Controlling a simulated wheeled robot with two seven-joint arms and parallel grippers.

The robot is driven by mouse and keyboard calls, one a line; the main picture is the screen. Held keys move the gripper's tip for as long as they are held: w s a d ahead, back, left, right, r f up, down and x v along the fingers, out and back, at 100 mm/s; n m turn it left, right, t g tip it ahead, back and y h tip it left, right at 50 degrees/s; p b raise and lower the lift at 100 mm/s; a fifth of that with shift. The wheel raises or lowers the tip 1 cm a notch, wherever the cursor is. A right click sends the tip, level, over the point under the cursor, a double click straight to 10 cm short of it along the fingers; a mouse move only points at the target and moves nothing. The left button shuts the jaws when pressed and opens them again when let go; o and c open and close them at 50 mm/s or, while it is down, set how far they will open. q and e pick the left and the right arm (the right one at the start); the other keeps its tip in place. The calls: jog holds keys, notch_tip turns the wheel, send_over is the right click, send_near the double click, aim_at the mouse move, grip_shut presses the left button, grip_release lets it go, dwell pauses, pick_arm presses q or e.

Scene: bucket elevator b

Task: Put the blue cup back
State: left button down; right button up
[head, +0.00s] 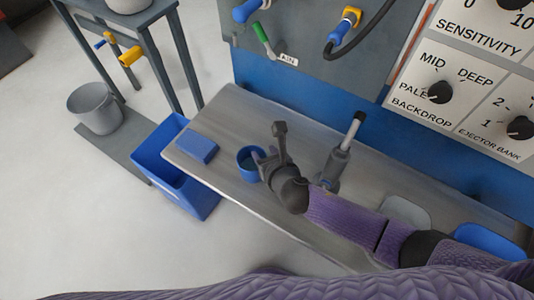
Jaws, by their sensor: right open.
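I cannot tell whether that finger touches the cup. No object shows between the fingers otherwise. My left gripper is not in view.
A blue block (197,148) lies on the shelf's left end. A blue bin (178,187) stands below that end. A panel with knobs (440,92) rises behind. A grey bucket (97,108) stands left.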

jog(key=shift+s+d+r, duration=0.1)
jog(key=shift+s+r, duration=0.15)
jog(key=p+v, duration=0.4)
jog(key=v, duration=0.7)
jog(key=shift+p, duration=0.35)
jog(key=shift+s+r, duration=0.1)
dwell(0.4)
